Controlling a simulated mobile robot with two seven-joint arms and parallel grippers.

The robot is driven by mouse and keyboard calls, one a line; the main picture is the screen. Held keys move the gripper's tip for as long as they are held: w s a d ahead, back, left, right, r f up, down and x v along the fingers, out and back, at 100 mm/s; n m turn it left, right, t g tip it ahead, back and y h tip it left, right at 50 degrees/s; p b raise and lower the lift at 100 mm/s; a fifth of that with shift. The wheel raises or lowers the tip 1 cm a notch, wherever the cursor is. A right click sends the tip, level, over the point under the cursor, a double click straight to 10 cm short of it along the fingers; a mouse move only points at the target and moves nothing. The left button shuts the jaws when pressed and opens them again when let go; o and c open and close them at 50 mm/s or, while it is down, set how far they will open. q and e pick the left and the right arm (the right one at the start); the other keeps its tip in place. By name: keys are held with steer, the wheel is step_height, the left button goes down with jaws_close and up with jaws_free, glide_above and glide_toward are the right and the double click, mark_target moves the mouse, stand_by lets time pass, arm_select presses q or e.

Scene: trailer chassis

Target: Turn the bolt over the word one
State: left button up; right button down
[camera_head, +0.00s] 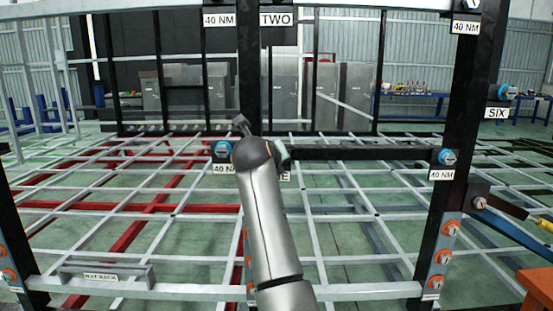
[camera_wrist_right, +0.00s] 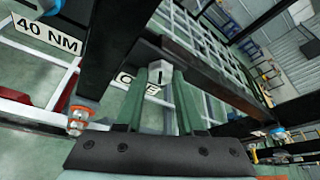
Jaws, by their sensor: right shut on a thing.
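The bolt (camera_wrist_right: 160,70) over the word ONE shows as a pale hex head on the dark beam in the right wrist view. The ONE label (camera_wrist_right: 151,88) lies beside it, partly hidden by a finger. My right gripper (camera_wrist_right: 159,84) has its two green fingers on either side of the bolt head and is shut on it. In the head view the right gripper (camera_head: 284,154) is mostly hidden behind my wrist. Only the end of the ONE label (camera_head: 287,177) shows there, and the bolt is hidden. My left gripper is not in view.
A blue-collared bolt (camera_head: 223,151) with a 40 NM label sits just left of my wrist, and another blue-collared bolt (camera_head: 445,157) sits on the right post. Dark posts (camera_head: 248,70) and a horizontal beam (camera_head: 360,154) surround my arm. A grey lattice frame fills the floor area.

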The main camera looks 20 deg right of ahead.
steer(key=shift+f, duration=0.35)
steer(key=c, duration=0.9)
jaws_free()
steer(key=o, duration=0.4)
steer(key=shift+s+r, duration=0.1)
steer(key=shift+r, duration=0.15)
steer(key=v, duration=1.2)
steer(key=shift+s+a+r, duration=0.1)
steer(key=shift+s, duration=0.05)
steer(key=shift+s, duration=0.1)
